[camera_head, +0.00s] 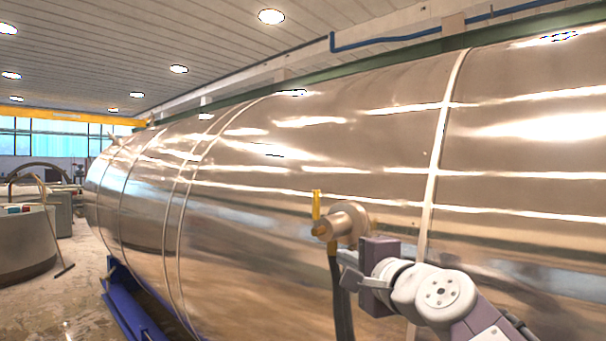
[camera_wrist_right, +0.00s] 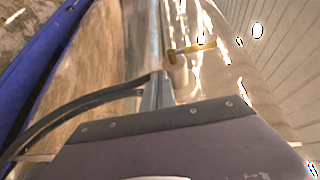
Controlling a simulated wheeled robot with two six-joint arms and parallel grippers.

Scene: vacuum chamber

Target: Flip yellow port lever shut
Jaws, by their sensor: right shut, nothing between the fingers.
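The yellow lever (camera_head: 316,206) stands upright at the outer end of a round metal port (camera_head: 349,220) on the side of the big shiny chamber (camera_head: 260,225). In the right wrist view the yellow lever (camera_wrist_right: 195,49) lies across the picture, beyond my fingers. My right gripper (camera_head: 345,271) is shut and empty. It is below and slightly right of the port, apart from the lever. Its fingers also show in the right wrist view (camera_wrist_right: 158,88). My left gripper is not in view.
A dark hose (camera_head: 341,305) hangs down from the port, close to my right fingers. The chamber rests on a blue support (camera_head: 125,305). A grey round tank (camera_head: 25,245) stands on the floor at the far left. Free room lies left of the port.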

